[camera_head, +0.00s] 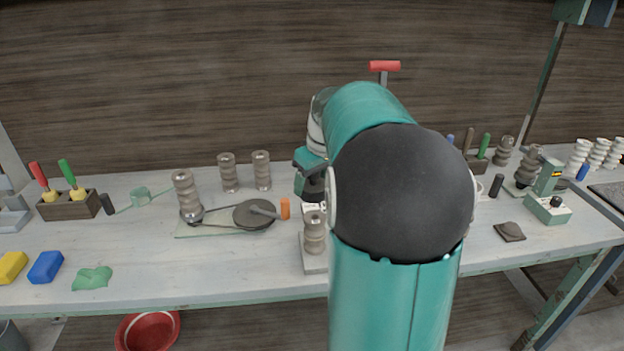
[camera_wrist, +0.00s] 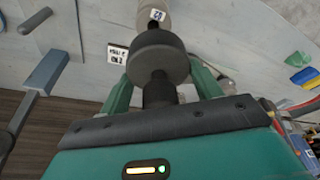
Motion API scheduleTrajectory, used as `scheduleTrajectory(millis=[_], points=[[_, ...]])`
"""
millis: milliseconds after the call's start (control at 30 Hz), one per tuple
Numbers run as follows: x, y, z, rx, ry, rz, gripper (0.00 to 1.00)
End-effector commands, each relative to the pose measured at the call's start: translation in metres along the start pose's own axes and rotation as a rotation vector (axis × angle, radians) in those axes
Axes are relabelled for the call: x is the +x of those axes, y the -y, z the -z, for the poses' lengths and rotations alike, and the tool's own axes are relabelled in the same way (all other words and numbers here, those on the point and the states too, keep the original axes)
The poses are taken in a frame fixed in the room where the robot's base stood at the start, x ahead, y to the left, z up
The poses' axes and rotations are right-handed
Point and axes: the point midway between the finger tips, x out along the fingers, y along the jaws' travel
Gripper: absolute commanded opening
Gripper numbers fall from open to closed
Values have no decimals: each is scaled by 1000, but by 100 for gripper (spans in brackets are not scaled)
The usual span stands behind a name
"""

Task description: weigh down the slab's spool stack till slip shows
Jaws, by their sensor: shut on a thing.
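A short stack of tan-grey spools (camera_head: 314,238) stands upright on a pale slab (camera_head: 313,264) at the middle front of the bench, partly hidden by my arm. My gripper (camera_head: 311,180) is above and slightly behind it, pointing down, mostly hidden in the head view. In the wrist view, my gripper (camera_wrist: 160,92) is shut on the stem of a dark grey round weight (camera_wrist: 159,55). A tan spool (camera_wrist: 152,14) with a small white label lies in line just beyond the weight. I cannot tell whether the weight touches it.
Left of the slab is a board (camera_head: 222,230) with a spool stack and a dark disc. Two spool stacks (camera_head: 228,172) stand behind. A green device (camera_head: 548,205) and dark pad (camera_head: 509,231) are at the right. Blue and yellow blocks (camera_head: 45,267) lie front left.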

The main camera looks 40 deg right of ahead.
Motion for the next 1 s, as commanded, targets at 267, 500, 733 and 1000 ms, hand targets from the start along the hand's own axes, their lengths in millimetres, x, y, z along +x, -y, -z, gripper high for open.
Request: scheduleTrajectory(millis=[267,500,733,1000], points=[[9,-1,-5,2,-3,-4,0],[26,0,-9,2,-3,-3,0],[43,-1,-11,1,-3,-4,0],[53,-1,-13,1,-4,-4,0]])
